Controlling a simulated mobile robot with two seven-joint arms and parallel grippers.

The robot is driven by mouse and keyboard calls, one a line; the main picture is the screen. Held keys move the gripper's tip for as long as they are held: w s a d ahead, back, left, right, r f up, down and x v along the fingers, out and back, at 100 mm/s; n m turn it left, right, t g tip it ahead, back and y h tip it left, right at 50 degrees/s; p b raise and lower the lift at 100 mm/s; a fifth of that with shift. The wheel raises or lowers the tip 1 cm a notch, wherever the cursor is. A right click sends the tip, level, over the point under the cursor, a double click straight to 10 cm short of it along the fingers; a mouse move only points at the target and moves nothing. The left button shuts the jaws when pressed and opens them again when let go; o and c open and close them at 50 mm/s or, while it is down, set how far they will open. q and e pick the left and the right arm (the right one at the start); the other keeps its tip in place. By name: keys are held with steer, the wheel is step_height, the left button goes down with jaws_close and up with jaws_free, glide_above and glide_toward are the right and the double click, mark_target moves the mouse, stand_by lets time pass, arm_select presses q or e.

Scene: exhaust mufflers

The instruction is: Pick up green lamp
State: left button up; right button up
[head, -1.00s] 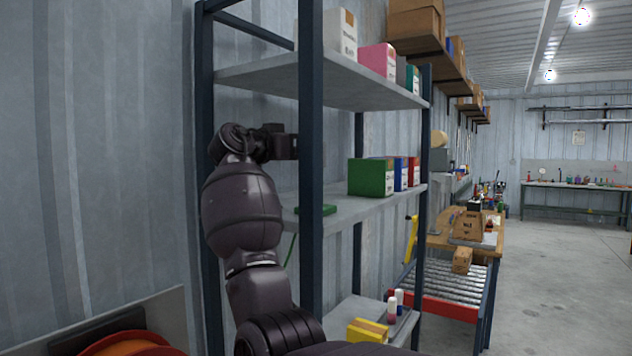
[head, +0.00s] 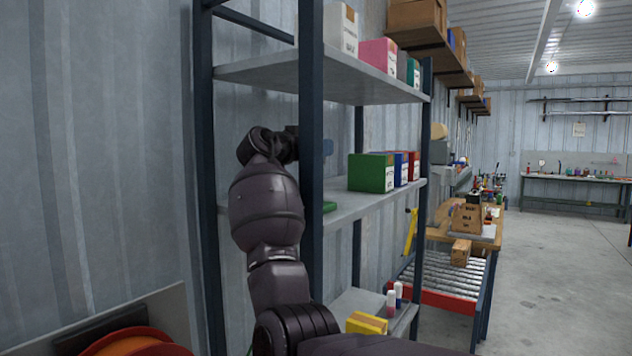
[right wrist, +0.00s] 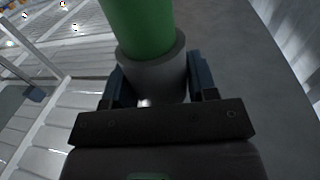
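In the right wrist view a green cylinder with a grey collar, which looks like the green lamp (right wrist: 140,28), stands between the two fingers of my right gripper (right wrist: 158,80). The fingers are spread wide, one at each side of the collar; I cannot tell whether they touch it. In the head view my right gripper (head: 328,147) reaches in behind the dark shelf post, which hides most of it. A small flat green piece (head: 330,207) lies on the middle shelf, partly hidden by post and arm; I cannot tell whether it belongs to the lamp. My left gripper is not in view.
The rack's middle shelf (head: 365,203) holds a green box (head: 371,173) with blue and red boxes beside it. The upper shelf (head: 350,85) is just above my gripper. The front post (head: 311,130) stands close to my arm. A roller conveyor (head: 440,278) is at right.

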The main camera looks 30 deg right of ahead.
jaws_close()
steer(key=shift+r, duration=0.1)
